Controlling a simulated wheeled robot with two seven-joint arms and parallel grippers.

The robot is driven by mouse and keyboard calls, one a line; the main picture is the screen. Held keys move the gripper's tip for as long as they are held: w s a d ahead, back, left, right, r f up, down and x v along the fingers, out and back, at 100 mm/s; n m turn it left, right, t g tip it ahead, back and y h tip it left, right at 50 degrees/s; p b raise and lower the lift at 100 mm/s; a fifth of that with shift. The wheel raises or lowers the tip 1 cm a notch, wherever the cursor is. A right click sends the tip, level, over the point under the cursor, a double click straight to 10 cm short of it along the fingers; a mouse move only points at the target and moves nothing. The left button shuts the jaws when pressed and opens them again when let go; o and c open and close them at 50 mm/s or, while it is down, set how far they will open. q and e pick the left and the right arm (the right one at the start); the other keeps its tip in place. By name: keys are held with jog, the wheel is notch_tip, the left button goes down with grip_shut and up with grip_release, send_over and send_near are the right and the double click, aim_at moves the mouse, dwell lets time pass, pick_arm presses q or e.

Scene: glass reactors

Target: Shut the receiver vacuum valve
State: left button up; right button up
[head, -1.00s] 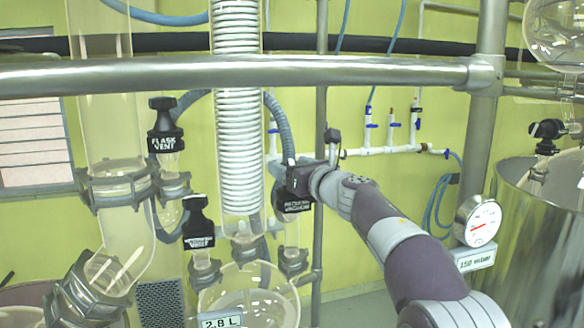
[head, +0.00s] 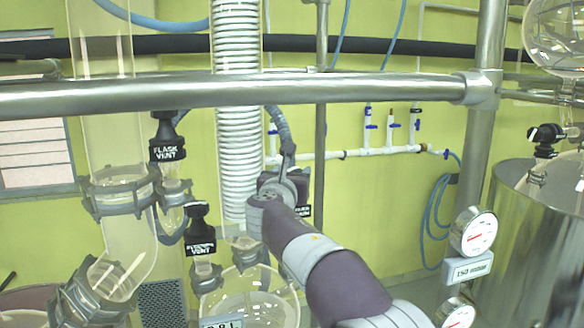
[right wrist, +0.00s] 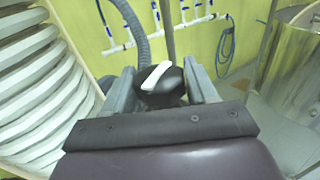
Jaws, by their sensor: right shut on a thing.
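The receiver vacuum valve (right wrist: 163,82) is a black knob with a white bar on top, in the right wrist view. My right gripper (right wrist: 162,88) has one finger on each side of it and is shut on the knob. In the head view my right gripper (head: 280,185) reaches the valve just right of the white coiled condenser (head: 238,130). There the gripper and wrist hide most of the valve, and only a strip of its black label (head: 303,211) shows. My left gripper is not in view.
A steel rail (head: 300,92) crosses in front. The flask vent valve (head: 167,150) and another black-labelled vent valve (head: 201,243) stand left of the condenser. A round gauge (head: 474,233) and a steel vessel (head: 530,240) are at the right. A grey hose (head: 280,128) hangs behind my gripper.

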jog(key=o, duration=0.7)
jog(key=shift+o, duration=0.2)
jog(key=shift+d+f+n+y+b, duration=0.1)
jog(key=shift+f+n+y+b, duration=0.25)
jog(key=shift+n+y+b, duration=0.7)
jog(key=n+y+b, duration=0.1)
jog(key=y, duration=0.2)
jog(key=shift+r+t, duration=0.15)
jog(key=shift+t, duration=0.15)
jog(key=n+y, duration=0.2)
jog(key=y, duration=0.1)
jog(key=n+y, duration=0.1)
jog(key=shift+d+r+y, duration=0.15)
jog(key=shift+r+y, duration=0.1)
jog(key=shift+r, duration=0.05)
jog(key=shift+n+g+y, duration=0.35)
jog(key=shift+g+y, duration=0.05)
jog(key=shift+y, duration=0.1)
jog(key=shift+a+f, duration=0.1)
jog(key=shift+a, duration=0.1)
